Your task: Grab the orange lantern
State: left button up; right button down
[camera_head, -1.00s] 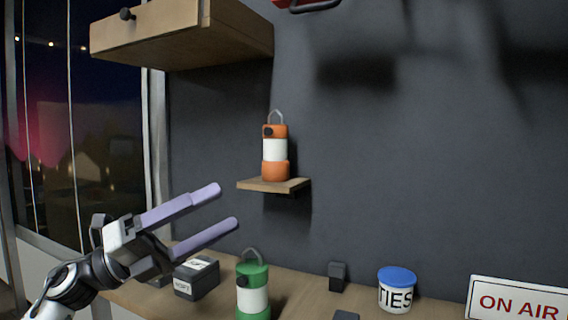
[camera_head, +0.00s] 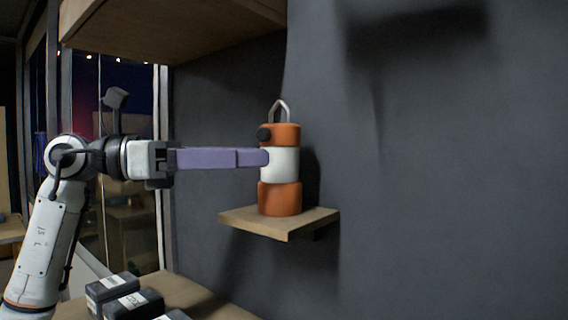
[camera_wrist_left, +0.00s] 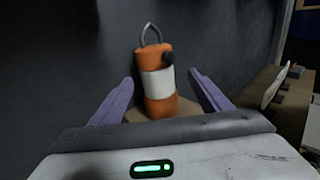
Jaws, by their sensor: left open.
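The orange lantern (camera_head: 281,199) stands upright on a small wooden wall shelf (camera_head: 262,222). It has a white middle band, a dark knob on its upper left and a grey loop handle on top. My left gripper (camera_head: 266,158) is level with the white band, its purple fingers pointing right at the lantern. In the left wrist view the lantern (camera_wrist_left: 158,83) stands beyond and between the two open fingers (camera_wrist_left: 160,88), with a gap on each side. The fingers are not closed on it. My right gripper is not in view.
A wooden cabinet (camera_head: 170,25) hangs above and to the left. Several black boxes (camera_head: 133,304) sit on the wooden counter (camera_head: 215,303) below. The dark wall (camera_head: 430,200) is close behind the shelf. The space right of the lantern is clear.

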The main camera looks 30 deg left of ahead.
aim_at(274, 155)
pick_arm(q)
jog(key=shift+w+d, duration=0.3)
jog(key=p+x, duration=0.1)
jog(key=x, duration=0.3)
jog(key=shift+w+p, duration=0.3)
jog(key=shift+p, duration=0.05)
jog(key=shift+w+d, duration=0.2)
jog(key=shift+w, duration=0.1)
jog(key=shift+w+d, duration=0.1)
jog(key=shift+f, duration=0.1)
jog(key=c, duration=1.3)
jog(key=shift+c, duration=0.2)
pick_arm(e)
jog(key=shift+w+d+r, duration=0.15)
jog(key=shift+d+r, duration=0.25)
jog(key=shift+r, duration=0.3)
